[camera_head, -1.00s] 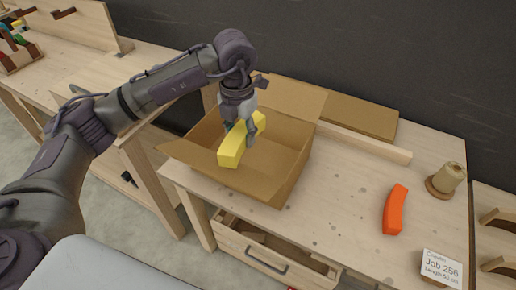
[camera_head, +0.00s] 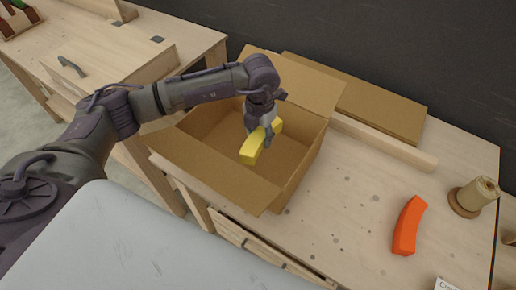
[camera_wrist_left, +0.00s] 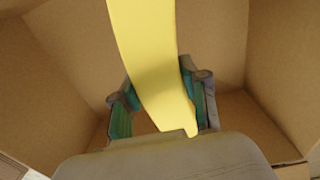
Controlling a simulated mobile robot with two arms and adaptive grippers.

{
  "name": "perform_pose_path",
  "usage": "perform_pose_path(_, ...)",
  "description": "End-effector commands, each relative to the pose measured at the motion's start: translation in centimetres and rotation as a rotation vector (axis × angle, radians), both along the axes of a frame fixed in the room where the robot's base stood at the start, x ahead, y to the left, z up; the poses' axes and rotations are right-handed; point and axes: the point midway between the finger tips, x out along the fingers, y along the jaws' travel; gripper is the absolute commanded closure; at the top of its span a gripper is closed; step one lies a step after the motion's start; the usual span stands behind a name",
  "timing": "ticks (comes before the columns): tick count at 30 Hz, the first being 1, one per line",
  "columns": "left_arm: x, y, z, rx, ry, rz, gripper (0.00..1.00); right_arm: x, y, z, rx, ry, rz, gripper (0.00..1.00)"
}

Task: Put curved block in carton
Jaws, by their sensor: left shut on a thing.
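A yellow curved block (camera_head: 253,147) is held in my left gripper (camera_head: 266,137), inside the opening of the open cardboard carton (camera_head: 233,180). In the left wrist view the fingers of my left gripper (camera_wrist_left: 160,103) are shut on both sides of the yellow block (camera_wrist_left: 150,55), with carton walls (camera_wrist_left: 215,35) around it. I cannot tell whether the block touches the carton floor. An orange curved block (camera_head: 408,226) lies on the workbench to the right of the carton. My right gripper is not in view.
A wooden spool (camera_head: 475,196) stands at the right. A card (camera_head: 447,284) shows at the lower right edge. The bench (camera_head: 340,215) between carton and orange block is clear.

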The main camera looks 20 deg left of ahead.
Motion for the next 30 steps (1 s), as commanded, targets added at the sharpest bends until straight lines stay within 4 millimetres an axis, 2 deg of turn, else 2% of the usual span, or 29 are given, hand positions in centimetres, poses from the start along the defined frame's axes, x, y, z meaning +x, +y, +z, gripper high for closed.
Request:
perform_pose_path(4, -0.1, -0.1, -2.3, -0.001, 0.002, 0.0, 0.95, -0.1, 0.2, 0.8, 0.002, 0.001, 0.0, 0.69)
perform_pose_path(11, 0.0, 0.0, -4.2, -0.001, 0.001, 0.0, 0.95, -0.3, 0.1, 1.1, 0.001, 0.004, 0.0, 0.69)
perform_pose_path(17, 0.0, 0.0, -6.9, -0.001, 0.001, 0.001, 0.95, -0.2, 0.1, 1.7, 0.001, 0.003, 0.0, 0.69)
perform_pose_path(28, 0.0, 0.0, -7.6, -0.001, -0.001, 0.0, 0.95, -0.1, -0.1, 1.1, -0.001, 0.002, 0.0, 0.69)
perform_pose_path(29, 0.0, 0.0, -7.4, 0.0, -0.001, 0.0, 0.51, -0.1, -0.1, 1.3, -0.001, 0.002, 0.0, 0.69)
perform_pose_path(30, 0.0, 0.0, -7.4, 0.0, -0.001, 0.0, 0.44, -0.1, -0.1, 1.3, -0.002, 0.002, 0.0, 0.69)
